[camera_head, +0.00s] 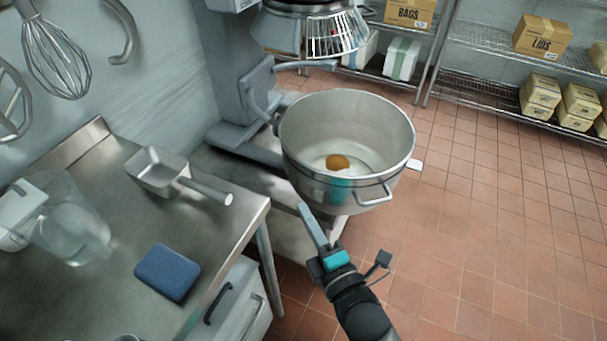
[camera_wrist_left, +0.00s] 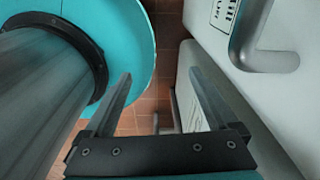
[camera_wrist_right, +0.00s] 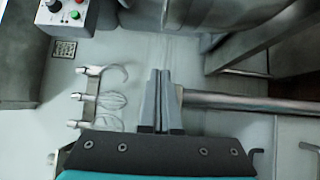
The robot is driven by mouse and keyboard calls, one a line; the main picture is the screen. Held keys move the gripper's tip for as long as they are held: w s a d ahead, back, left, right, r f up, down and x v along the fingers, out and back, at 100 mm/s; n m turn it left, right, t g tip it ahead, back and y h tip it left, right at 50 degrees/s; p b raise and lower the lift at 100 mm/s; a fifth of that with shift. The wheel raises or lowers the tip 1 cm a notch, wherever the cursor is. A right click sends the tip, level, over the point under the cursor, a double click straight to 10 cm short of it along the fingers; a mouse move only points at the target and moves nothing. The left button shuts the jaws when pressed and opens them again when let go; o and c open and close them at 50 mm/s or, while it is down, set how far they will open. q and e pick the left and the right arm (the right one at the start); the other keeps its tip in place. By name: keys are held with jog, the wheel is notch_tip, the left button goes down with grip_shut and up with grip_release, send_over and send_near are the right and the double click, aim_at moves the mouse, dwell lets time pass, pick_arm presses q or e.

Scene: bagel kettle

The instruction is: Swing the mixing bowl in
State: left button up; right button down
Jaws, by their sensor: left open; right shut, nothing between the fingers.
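The mixing bowl (camera_head: 305,160) is a large steel bowl with an orange-brown lump inside. It sits on the mixer's arm in front of the grey mixer column (camera_head: 228,60), swung out to the right of the space under the mixer head. A loop handle (camera_head: 372,199) is on its near right side. My right gripper (camera_head: 304,208) is shut and empty, just below the bowl's near wall; I cannot tell whether it touches. Its closed fingers show in the right wrist view (camera_wrist_right: 158,72). My left gripper (camera_wrist_left: 160,90) is open and empty, seen only in the left wrist view.
A wire guard (camera_head: 335,35) hangs at the mixer head. A steel table (camera_head: 110,260) at left holds a scoop (camera_head: 160,172), a clear jug (camera_head: 70,225) and a blue sponge (camera_head: 167,272). Racks with boxes (camera_head: 542,36) stand at the back. Tiled floor is free at right.

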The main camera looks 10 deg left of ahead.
aim_at(305, 175)
jog(key=shift+w+a+b, duration=0.3)
jog(key=shift+w+a, duration=0.05)
jog(key=shift+w, duration=1.4)
jog(key=shift+w+a+b, duration=0.3)
jog(key=shift+w+b, duration=0.05)
jog(key=shift+w, duration=1.35)
jog(key=shift+w+a+b, duration=0.3)
jog(key=shift+w+a, duration=0.05)
jog(key=shift+w, duration=1.4)
jog(key=shift+d, duration=0.15)
